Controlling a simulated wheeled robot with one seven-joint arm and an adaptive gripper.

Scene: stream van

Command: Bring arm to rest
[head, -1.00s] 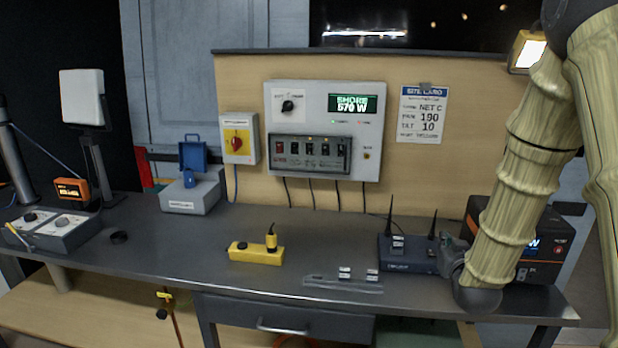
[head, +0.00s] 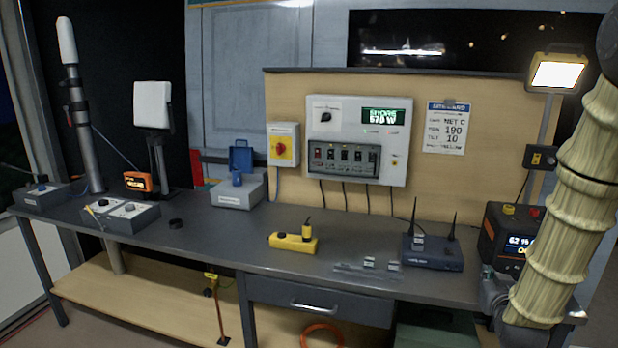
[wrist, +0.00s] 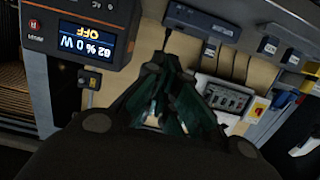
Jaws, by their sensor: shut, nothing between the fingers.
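My arm (head: 565,235), in a pale ribbed sleeve, hangs down along the right edge of the head view, its lower end by the bench's right end. In the wrist view my gripper (wrist: 170,85) is shut, its dark green fingers drawn together with nothing between them. In the head view the fingers cannot be made out. The orange-and-black power unit (head: 508,238) stands on the bench close to the arm's lower end; it also shows at the upper left of the wrist view (wrist: 80,18).
The dark bench (head: 225,230) holds a router with antennas (head: 432,252), a yellow block (head: 292,242), a grey box with a blue latch (head: 238,192) and control boxes (head: 122,215). A breaker panel (head: 357,140) is on the back board. A lit lamp (head: 557,73) stands at right.

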